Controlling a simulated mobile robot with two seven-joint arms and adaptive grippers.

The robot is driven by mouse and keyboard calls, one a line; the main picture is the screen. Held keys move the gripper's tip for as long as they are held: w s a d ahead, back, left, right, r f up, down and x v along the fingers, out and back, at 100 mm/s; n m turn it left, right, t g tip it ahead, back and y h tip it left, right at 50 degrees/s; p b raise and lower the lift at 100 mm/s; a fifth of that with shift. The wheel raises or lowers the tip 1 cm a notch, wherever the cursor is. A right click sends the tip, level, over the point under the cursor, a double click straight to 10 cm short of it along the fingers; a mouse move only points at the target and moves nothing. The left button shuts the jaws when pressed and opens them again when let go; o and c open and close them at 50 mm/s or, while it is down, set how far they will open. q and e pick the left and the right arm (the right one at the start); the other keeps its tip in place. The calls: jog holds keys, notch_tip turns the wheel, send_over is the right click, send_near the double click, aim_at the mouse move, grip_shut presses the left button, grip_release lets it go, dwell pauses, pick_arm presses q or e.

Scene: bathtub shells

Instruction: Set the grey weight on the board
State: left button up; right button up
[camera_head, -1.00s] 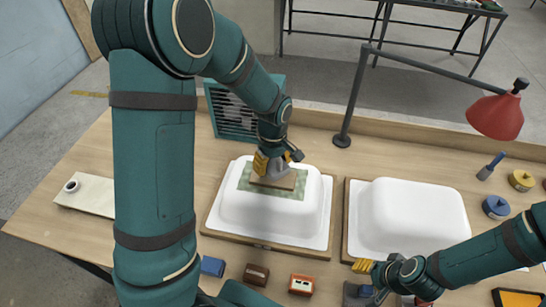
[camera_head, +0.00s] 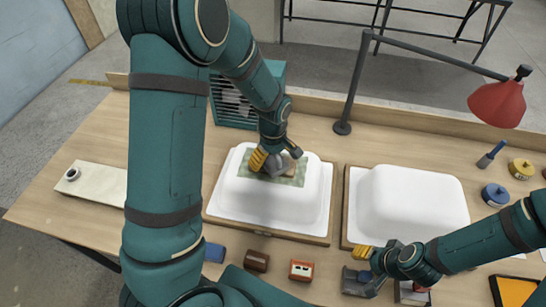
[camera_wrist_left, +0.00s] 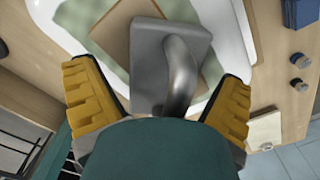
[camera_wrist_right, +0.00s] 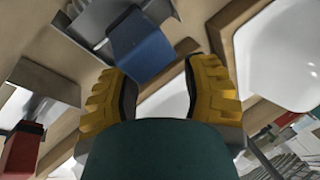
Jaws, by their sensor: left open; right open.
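The grey weight (camera_wrist_left: 150,62), a flat plate with a curved handle, lies on the tan board (camera_wrist_left: 106,38) in the left wrist view. In the head view the board and weight are partly hidden by my left gripper (camera_head: 274,158), above the green patch (camera_head: 245,180) on the left white shell (camera_head: 262,203). My left gripper is open, with its yellow fingers apart on either side of the weight's handle. My right gripper (camera_head: 366,262) is open at the front, close to a grey tool with a blue part (camera_wrist_right: 142,45); the fingers look apart from it.
A second white shell (camera_head: 415,205) stands at right. A lamp post (camera_head: 352,95) with a red shade (camera_head: 497,103) rises behind. A slatted green crate (camera_head: 232,107) is at the back. Small blocks, including a red one (camera_head: 301,270), line the front edge.

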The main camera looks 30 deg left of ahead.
pick_arm(q)
notch_tip(320, 180, up, 12)
jog(key=shift+r+p, duration=0.1)
jog(key=shift+p, duration=0.4)
dwell(0.4)
